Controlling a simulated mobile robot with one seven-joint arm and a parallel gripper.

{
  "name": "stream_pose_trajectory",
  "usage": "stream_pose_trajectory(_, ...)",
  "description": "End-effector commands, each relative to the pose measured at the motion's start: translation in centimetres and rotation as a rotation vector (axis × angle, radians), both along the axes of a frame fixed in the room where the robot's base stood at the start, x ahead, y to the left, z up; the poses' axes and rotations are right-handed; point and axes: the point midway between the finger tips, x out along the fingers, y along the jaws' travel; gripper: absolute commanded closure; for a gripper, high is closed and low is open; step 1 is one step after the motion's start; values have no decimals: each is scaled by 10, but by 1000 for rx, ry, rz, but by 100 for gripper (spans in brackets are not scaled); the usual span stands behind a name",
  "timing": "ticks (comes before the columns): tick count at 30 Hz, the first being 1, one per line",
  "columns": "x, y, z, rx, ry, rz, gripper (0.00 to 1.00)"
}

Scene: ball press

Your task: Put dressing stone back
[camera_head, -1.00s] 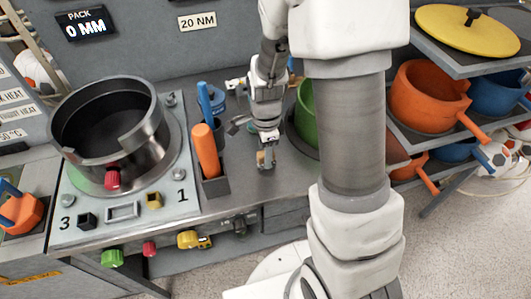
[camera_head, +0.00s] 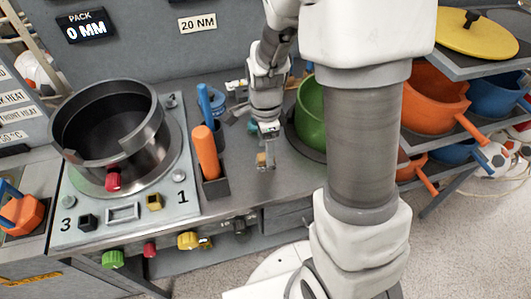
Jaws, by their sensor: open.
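A small tan and grey block (camera_head: 262,160), which may be the dressing stone, is on the grey bench top just right of the tool holder. My gripper (camera_head: 267,148) points down at it from just behind and above. The jaws are open. The fingertips are small in view and very close to the block; I cannot tell whether they touch it. A dark tool holder (camera_head: 214,188) with an orange handle (camera_head: 207,152) and a blue handle (camera_head: 204,101) stands to the left. No marked place for the stone can be made out.
A metal ring pot (camera_head: 108,130) stands on a plate with numbered slots at left. A green pot (camera_head: 312,115) is close to the right of my gripper. Orange pots (camera_head: 434,100) and a yellow lid (camera_head: 466,28) sit on shelves at right. The bench front edge is near.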

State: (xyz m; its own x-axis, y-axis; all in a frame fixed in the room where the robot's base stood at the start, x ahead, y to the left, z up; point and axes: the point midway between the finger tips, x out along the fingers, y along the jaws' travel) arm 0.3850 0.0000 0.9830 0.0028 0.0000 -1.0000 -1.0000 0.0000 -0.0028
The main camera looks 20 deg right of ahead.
Motion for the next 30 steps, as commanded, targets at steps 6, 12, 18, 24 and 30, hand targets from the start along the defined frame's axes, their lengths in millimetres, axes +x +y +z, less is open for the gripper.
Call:
stream_pose_trajectory(6, 1, 0, 51, 1, -6, 1, 31)
stream_pose_trajectory(12, 0, 0, 78, 0, -3, 0, 31)
stream_pose_trajectory(18, -5, 0, 97, 5, -25, 68, 31)
stream_pose_trajectory(24, -30, 1, 142, -3, -138, 397, 31)
stream_pose_trajectory(30, -67, 2, 185, -80, -263, 810, 31)
